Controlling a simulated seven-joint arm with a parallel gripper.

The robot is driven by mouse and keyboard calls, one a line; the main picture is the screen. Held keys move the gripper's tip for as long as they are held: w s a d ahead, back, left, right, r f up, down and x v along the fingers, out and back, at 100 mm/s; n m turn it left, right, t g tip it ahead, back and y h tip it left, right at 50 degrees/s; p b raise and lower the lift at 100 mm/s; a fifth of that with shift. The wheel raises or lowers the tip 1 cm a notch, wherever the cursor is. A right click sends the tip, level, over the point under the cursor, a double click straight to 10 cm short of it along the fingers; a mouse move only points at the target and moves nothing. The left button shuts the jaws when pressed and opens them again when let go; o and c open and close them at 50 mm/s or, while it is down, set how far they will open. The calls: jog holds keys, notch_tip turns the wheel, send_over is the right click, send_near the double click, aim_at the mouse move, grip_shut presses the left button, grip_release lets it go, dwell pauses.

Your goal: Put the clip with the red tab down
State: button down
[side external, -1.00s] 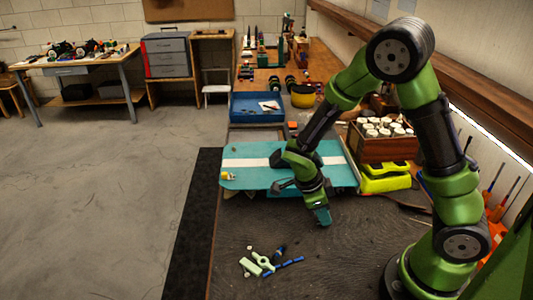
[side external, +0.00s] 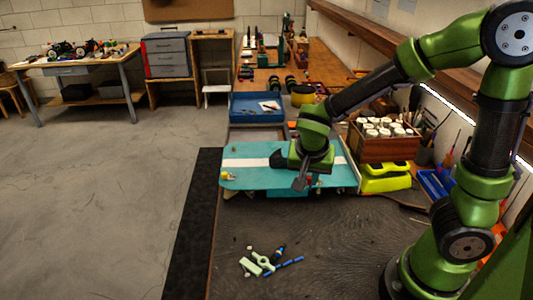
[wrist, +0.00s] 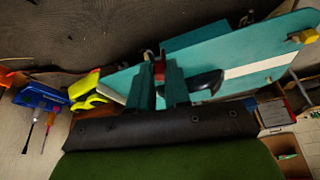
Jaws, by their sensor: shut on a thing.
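My gripper (side external: 301,182) is over the near edge of the teal board with a white stripe (side external: 240,180). In the wrist view, my gripper's (wrist: 162,75) two dark teal fingers are shut on the clip with the red tab (wrist: 159,69). Only a small red part and a bit of metal show between and past the fingertips. The rest of the clip is hidden by the fingers. In the side view the clip is too small to make out clearly. I cannot tell whether it touches the board.
A yellow piece (side external: 228,176) sits at the board's left end. Pale green and blue parts (side external: 262,262) lie on the dark bench mat in front. A yellow-green case (side external: 384,178) and a wooden box of white-topped jars (side external: 382,146) stand at right. The mat's middle is clear.

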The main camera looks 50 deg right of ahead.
jog(key=w+a+r+n+t+y, duration=0.2)
jog(key=w+r+n+y, duration=0.2)
jog(key=r+n, duration=0.3)
jog(key=n, duration=0.4)
jog(key=shift+w+r+n, duration=0.2)
jog(key=shift+w+n, duration=0.15)
jog(key=shift+n, duration=0.05)
jog(key=shift+a, duration=0.1)
